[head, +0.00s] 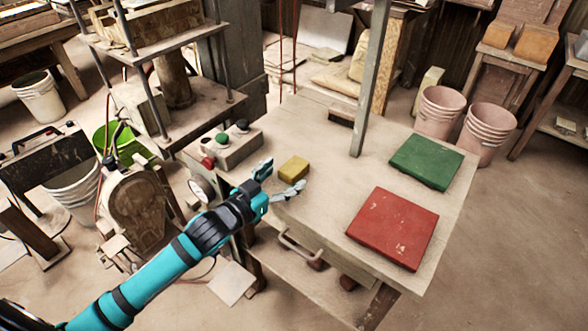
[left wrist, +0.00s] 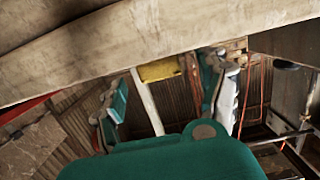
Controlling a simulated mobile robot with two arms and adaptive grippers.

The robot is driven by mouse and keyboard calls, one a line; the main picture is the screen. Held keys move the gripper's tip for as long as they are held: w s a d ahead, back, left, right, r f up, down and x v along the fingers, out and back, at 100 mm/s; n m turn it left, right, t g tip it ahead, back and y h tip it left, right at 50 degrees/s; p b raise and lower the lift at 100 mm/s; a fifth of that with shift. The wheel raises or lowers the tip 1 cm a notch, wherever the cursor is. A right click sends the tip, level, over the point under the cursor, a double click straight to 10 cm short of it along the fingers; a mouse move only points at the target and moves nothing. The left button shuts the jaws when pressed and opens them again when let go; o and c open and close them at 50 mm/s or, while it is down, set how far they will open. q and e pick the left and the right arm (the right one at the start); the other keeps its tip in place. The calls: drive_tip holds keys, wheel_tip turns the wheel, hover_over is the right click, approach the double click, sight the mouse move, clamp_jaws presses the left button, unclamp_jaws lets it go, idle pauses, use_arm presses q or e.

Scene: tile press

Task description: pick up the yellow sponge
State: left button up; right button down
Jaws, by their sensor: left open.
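The yellow sponge (head: 294,168) is a small block lying on the dusty table (head: 330,185), near its left edge. It also shows in the left wrist view (left wrist: 160,70), between my two fingers and beyond their tips. My left gripper (head: 279,180) is open and empty, just to the left of the sponge in the head view, with its fingers spread towards it. In the left wrist view my left gripper (left wrist: 168,100) has a finger at each side. I cannot tell its exact height above the table. My right gripper is not in view.
A red tile (head: 392,228) and a green tile (head: 426,161) lie at the right of the table. A metal post (head: 373,85) and a dark brush (head: 342,116) stand behind the sponge. A control box (head: 225,149) with buttons is at the left. Pink buckets (head: 438,108) stand beyond.

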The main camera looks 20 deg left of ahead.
sight(292, 167)
use_arm(q)
drive_tip(key=x, duration=0.5)
drive_tip(key=shift+r+p, duration=0.3)
drive_tip(key=shift+r, duration=0.1)
drive_tip(key=c, duration=1.1)
